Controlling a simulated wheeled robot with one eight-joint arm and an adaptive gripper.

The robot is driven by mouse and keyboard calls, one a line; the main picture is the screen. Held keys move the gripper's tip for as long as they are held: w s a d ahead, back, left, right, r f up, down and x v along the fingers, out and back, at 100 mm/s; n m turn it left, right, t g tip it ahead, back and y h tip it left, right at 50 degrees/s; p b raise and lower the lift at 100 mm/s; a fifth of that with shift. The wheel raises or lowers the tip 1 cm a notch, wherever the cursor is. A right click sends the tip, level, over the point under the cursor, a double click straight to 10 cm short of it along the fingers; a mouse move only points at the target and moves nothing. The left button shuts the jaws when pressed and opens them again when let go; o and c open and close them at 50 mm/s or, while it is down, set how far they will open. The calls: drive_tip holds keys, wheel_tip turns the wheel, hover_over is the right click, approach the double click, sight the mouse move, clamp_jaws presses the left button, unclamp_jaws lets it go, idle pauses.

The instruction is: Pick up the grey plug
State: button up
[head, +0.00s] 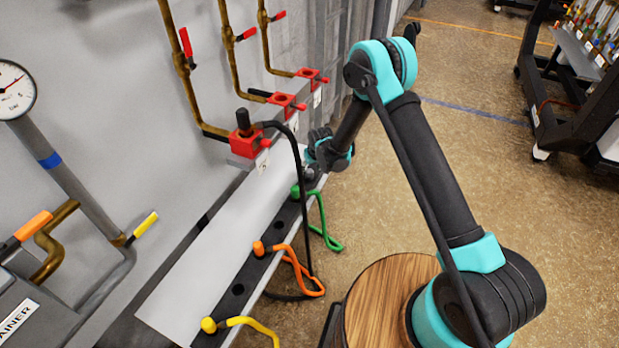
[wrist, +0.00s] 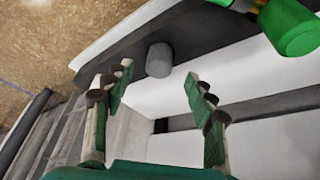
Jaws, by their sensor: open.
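The grey plug (wrist: 158,60) is a short, plain cylinder standing up from the dark strip in the wrist view. My gripper (wrist: 159,76) is open, with one finger on each side of the picture and the plug between and just beyond the fingertips. Nothing is held, and no contact with the plug shows. In the head view my gripper (head: 309,172) is at the far end of the dark strip (head: 217,308), beside the green plug (head: 297,190).
A green plug end (wrist: 290,26) is close on the right in the wrist view. Orange (head: 259,248) and yellow (head: 209,325) plugs with hoses sit nearer on the strip. A black plug (head: 243,122) with a drooping hose stands in a red block. The wall carries brass pipes.

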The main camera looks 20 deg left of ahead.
sight(310, 171)
drive_tip(key=shift+x, duration=2.35)
drive_tip(key=shift+w, duration=0.15)
drive_tip(key=shift+r, duration=0.1)
clamp_jaws()
